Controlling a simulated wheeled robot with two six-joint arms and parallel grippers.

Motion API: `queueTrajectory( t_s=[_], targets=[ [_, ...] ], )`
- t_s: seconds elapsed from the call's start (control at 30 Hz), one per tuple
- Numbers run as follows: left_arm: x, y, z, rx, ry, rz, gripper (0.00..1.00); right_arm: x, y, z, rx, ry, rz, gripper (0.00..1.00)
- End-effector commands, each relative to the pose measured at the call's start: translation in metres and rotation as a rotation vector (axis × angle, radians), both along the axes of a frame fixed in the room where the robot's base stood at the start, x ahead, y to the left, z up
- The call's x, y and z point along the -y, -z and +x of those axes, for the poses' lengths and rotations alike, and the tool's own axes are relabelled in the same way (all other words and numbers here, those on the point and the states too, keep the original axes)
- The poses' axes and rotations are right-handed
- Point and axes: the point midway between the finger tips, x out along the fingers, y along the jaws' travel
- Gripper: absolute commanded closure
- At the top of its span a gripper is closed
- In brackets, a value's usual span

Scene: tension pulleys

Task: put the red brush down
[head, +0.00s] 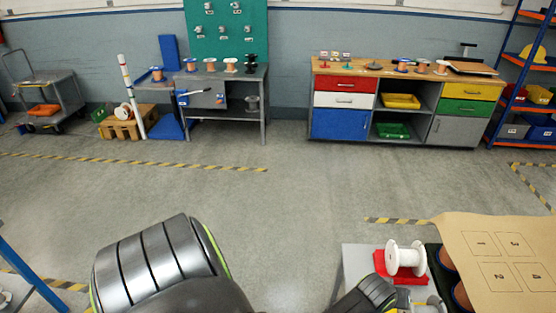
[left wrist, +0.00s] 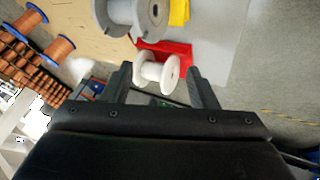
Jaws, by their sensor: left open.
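My left gripper (left wrist: 160,69) is open in the left wrist view, with its two dark fingers apart. A white spool (left wrist: 156,72) shows between the fingertips; I cannot tell whether they touch it. A flat red piece (left wrist: 176,53) lies just beyond the spool. In the head view a white spool (head: 405,258) stands beside or on a red piece (head: 381,265) at the right. I cannot make out a brush shape in either view, nor tell whether the red piece is the brush. My right gripper cannot be made out.
A grey spool (left wrist: 128,14) and a yellow piece (left wrist: 179,12) are near the red piece. A brown sheet with numbered squares (head: 505,235) lies at right. Copper spools (left wrist: 58,49) are at left. A workbench (head: 345,90) stands far off; the floor between is clear.

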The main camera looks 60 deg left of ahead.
Motion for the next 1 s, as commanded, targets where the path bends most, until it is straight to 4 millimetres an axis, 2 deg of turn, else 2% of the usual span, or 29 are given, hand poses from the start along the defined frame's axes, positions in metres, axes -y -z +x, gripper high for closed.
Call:
queueTrajectory(
  t_s=[0.1,0.2,0.27,0.37,0.57,0.77,0.87,0.97,1.0],
  targets=[
    [-0.014,-0.023,0.002,0.121,0.037,0.050,0.47,0.000,0.000,0.000,0.000,0.000,0.000,1.00],
    [-0.024,-0.037,0.002,0.204,0.072,0.099,0.47,0.000,0.000,0.000,0.000,0.000,0.000,1.00],
    [-0.029,-0.037,-0.001,0.235,0.093,0.128,0.47,0.000,0.000,0.000,0.000,0.000,0.000,1.00],
    [-0.036,-0.024,-0.008,0.251,0.133,0.177,0.47,0.000,0.000,0.000,0.000,0.000,0.000,1.00],
    [-0.046,0.037,-0.033,0.173,0.198,0.232,0.47,0.000,0.000,0.000,0.000,0.000,0.000,1.00],
    [-0.055,0.111,-0.075,0.050,0.262,0.265,0.47,-0.001,0.000,0.000,0.000,0.000,0.001,1.00],
    [-0.062,0.161,-0.115,-0.043,0.306,0.282,0.47,-0.001,0.000,0.000,0.000,0.001,0.001,1.00],
    [-0.072,0.216,-0.174,-0.155,0.364,0.300,0.47,-0.001,0.000,0.000,0.000,0.001,0.001,1.00],
    [-0.077,0.237,-0.201,-0.202,0.389,0.306,0.47,-0.001,0.000,0.000,0.000,0.001,0.002,1.00]
  ],
)
